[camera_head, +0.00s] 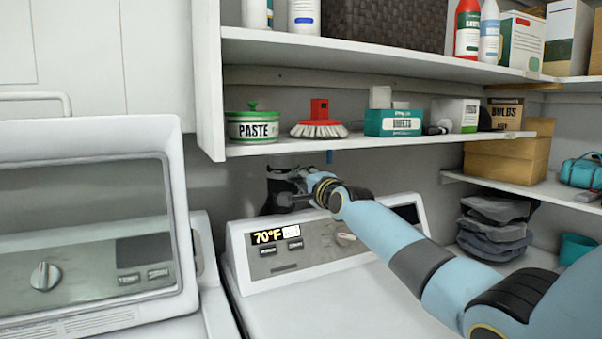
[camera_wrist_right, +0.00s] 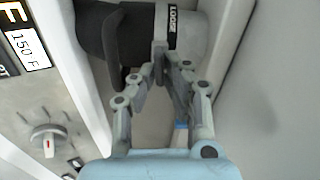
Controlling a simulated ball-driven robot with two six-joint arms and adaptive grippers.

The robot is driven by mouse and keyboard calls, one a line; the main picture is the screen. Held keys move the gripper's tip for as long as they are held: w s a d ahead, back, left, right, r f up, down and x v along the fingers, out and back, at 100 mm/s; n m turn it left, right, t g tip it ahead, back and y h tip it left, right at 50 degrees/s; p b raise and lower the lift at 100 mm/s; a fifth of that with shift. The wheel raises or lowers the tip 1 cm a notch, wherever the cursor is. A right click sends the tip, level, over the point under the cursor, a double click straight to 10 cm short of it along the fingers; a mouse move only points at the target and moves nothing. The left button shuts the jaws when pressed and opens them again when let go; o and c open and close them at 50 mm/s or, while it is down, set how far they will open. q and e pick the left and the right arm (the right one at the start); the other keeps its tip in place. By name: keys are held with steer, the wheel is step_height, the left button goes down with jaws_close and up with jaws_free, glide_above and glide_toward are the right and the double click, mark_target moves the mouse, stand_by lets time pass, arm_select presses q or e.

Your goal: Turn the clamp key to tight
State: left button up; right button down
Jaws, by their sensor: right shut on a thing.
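The clamp sits on a black hose (camera_head: 276,188) behind the back panel of the right-hand machine. In the right wrist view the black hose (camera_wrist_right: 95,35) runs into a dark clamp collar that carries a "LOOSE" label (camera_wrist_right: 173,22). My right gripper (camera_head: 297,187) reaches the clamp from the right. In the wrist view its fingertips (camera_wrist_right: 160,52) are closed together on the small grey clamp key (camera_wrist_right: 160,24) beside the label. The fingers hide part of the key, and a "tight" mark is not visible. My left gripper is not in view.
A shelf (camera_head: 370,145) with a paste tin (camera_head: 252,128), a red brush (camera_head: 319,122) and boxes hangs just above my right gripper. The machine's control panel (camera_head: 290,252) stands below it. Another machine (camera_head: 85,250) is at left.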

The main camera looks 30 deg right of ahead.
steer(key=shift+m, duration=0.3)
stand_by(0.4)
steer(key=c, duration=1.4)
jaws_free()
steer(key=shift+d, duration=0.1)
steer(key=shift+s+f, duration=0.1)
steer(key=shift+s, duration=0.05)
steer(key=s, duration=1.1)
steer(key=shift+s+a, duration=0.4)
